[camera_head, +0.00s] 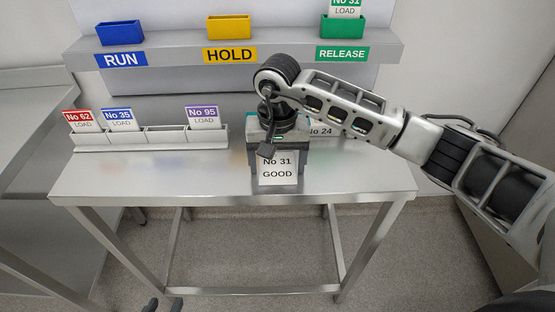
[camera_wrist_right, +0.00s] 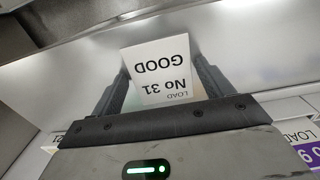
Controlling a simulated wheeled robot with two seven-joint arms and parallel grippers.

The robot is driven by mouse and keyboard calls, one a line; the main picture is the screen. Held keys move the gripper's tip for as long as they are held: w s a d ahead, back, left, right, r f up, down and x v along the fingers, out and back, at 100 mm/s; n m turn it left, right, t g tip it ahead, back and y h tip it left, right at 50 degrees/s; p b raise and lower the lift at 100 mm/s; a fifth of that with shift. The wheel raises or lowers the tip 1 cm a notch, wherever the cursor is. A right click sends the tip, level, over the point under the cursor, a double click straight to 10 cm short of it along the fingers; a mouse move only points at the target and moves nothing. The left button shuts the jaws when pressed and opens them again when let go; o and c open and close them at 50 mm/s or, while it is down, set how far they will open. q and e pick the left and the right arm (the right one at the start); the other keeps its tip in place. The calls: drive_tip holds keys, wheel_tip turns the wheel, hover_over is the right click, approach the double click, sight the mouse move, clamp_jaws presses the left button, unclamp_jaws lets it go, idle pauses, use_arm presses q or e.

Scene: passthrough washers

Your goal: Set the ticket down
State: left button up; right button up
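The white ticket (camera_head: 278,172) reads "No 31 GOOD" and is upright over the front middle of the steel table. My right gripper (camera_head: 278,174) points down, its fingers at the ticket's two side edges. In the right wrist view the same ticket (camera_wrist_right: 162,72) appears upside down between the fingers of this gripper (camera_wrist_right: 160,75), which touch both its edges. I cannot tell whether the ticket's lower edge touches the table (camera_head: 200,180).
A grey rack (camera_head: 150,138) holds tickets No 62, No 35 and No 95. A "No 24" ticket (camera_head: 321,131) is partly hidden behind my right arm. The shelf above bears blue RUN (camera_head: 120,33), yellow HOLD (camera_head: 229,27) and green RELEASE (camera_head: 344,28) bins; RELEASE holds a "No 31 LOAD" ticket.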

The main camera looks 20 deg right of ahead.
sight(277, 171)
use_arm(q)
drive_tip(key=shift+w+r, duration=0.1)
drive_tip(key=shift+r, duration=0.2)
use_arm(e)
drive_tip(key=shift+o, duration=0.5)
use_arm(q)
drive_tip(key=shift+r, duration=0.1)
use_arm(e)
drive_tip(key=shift+r, duration=0.15)
drive_tip(key=shift+r, duration=0.2)
use_arm(q)
drive_tip(key=shift+d+f+b, duration=0.2)
drive_tip(key=shift+f+b, duration=0.05)
drive_tip(key=shift+b, duration=0.4)
use_arm(e)
wheel_tip(277, 171, up, 12)
use_arm(q)
drive_tip(key=shift+f, duration=0.1)
use_arm(e)
drive_tip(key=shift+f, duration=0.2)
